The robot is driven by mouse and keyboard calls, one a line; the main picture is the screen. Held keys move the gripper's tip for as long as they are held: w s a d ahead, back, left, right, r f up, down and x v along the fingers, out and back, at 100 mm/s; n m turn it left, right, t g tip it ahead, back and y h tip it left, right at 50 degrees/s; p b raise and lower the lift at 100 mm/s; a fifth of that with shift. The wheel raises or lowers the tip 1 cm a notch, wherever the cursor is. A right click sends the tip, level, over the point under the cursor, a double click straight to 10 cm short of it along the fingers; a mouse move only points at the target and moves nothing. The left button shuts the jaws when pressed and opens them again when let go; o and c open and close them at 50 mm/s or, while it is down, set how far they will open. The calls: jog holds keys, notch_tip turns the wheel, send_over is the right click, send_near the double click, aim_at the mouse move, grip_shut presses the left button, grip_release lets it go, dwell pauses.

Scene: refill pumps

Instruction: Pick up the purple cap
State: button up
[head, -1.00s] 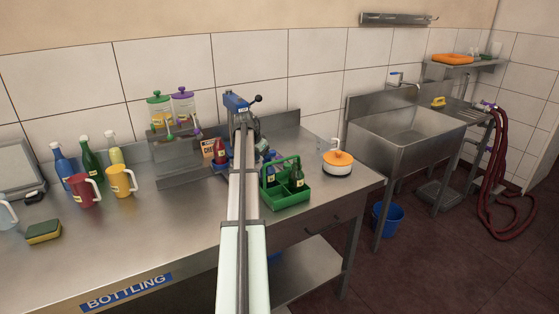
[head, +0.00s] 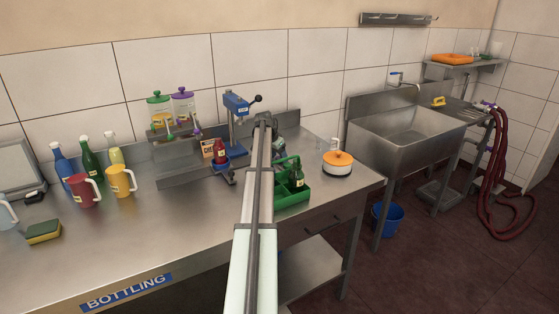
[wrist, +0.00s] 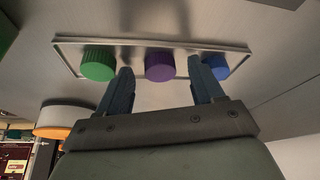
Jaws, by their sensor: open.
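The purple cap (wrist: 160,66) is a round ribbed cap in a shallow metal tray (wrist: 218,44) in the wrist view. It sits between a green cap (wrist: 98,65) on its left and a blue cap (wrist: 215,68) on its right. My gripper (wrist: 159,80) is open and empty, its two dark fingers apart on either side of the purple cap in the picture. The left finger shows between green and purple, the right one partly in front of the blue cap. I cannot tell how far the fingertips are from the cap. The head view does not show the caps; my arm covers that area.
A green carrier (head: 294,196) with a dark bottle stands right of my arm. An orange-lidded white container (head: 338,163) is beyond it, and also shows in the wrist view (wrist: 66,118).

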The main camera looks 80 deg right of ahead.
jog(key=shift+f, duration=0.1)
jog(key=shift+c, duration=0.2)
jog(key=c, duration=0.8)
jog(key=shift+c, duration=0.2)
